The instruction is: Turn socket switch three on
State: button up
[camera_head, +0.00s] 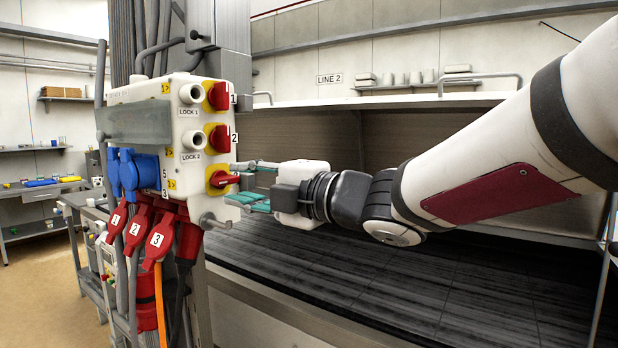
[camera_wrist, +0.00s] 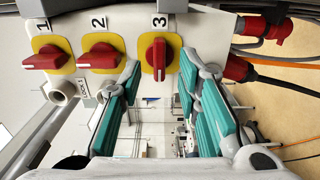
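Switch three (camera_head: 222,180) is the lowest red rotary switch on the box's side face, on a yellow plate. Its handle lies level in the head view and runs up and down in the wrist view (camera_wrist: 159,58). Switch one (camera_head: 218,96) and switch two (camera_head: 219,138) have handles turned across that direction. My gripper (camera_head: 238,182) is open, with its teal fingers in front of the panel, above and below switch three's handle. In the wrist view the fingertips (camera_wrist: 159,80) stand apart on either side of the handle, with gaps; no contact shows.
A grey bar end (camera_head: 215,221) sticks out below switch three. A dark-slatted bench (camera_head: 400,290) stretches right.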

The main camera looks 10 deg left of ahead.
aim_at(225, 180)
jog(key=shift+x, duration=1.15)
grip_shut()
